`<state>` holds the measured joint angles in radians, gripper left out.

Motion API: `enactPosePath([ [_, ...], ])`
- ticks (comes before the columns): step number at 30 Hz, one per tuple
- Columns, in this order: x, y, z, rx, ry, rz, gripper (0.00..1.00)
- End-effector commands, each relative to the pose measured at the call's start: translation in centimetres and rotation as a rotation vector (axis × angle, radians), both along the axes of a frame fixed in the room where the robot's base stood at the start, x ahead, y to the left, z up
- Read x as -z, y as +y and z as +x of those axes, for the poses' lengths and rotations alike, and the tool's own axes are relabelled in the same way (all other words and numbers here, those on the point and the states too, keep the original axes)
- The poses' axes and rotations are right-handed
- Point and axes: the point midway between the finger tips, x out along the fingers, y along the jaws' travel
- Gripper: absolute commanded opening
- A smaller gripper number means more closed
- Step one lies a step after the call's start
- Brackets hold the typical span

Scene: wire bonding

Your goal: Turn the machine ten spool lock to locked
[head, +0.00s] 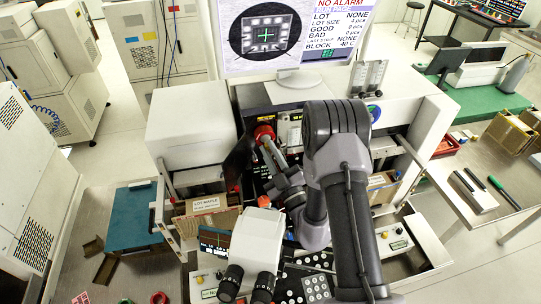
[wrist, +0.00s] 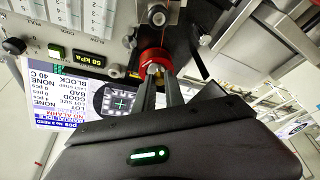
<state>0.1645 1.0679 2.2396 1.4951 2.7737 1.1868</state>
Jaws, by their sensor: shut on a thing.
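The spool lock appears as a round red knob (head: 264,132) on the dark front of the white machine, below the monitor. In the wrist view the red knob (wrist: 154,59) sits at the fingertips, below a dark round spool end (wrist: 157,17). My gripper (wrist: 159,78) is shut on the red knob, with its two grey fingers meeting the knob's near side. In the head view my gripper (head: 268,144) reaches up to the knob from the lower right. The fingers hide part of the knob, and I cannot read any lock mark.
A monitor (head: 300,32) stands above the machine. Microscope eyepieces (head: 246,280) stand below my gripper. A pressure readout (wrist: 89,58) and a lit green button (wrist: 57,51) lie left of the knob in the wrist view.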

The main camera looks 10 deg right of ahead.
Motion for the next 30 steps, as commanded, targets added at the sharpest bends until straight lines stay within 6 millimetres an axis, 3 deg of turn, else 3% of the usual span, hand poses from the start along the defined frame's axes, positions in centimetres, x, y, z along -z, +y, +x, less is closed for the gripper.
enactPosePath([
  [23,-0.23,0.00,0.08,0.001,-0.006,0.097,0.00],
  [24,-0.23,0.00,0.08,0.001,-0.006,0.097,0.18],
  [27,-0.19,0.01,0.06,0.001,-0.004,0.097,0.36],
  [30,-0.13,0.02,0.04,0.000,-0.003,0.097,0.36],
])
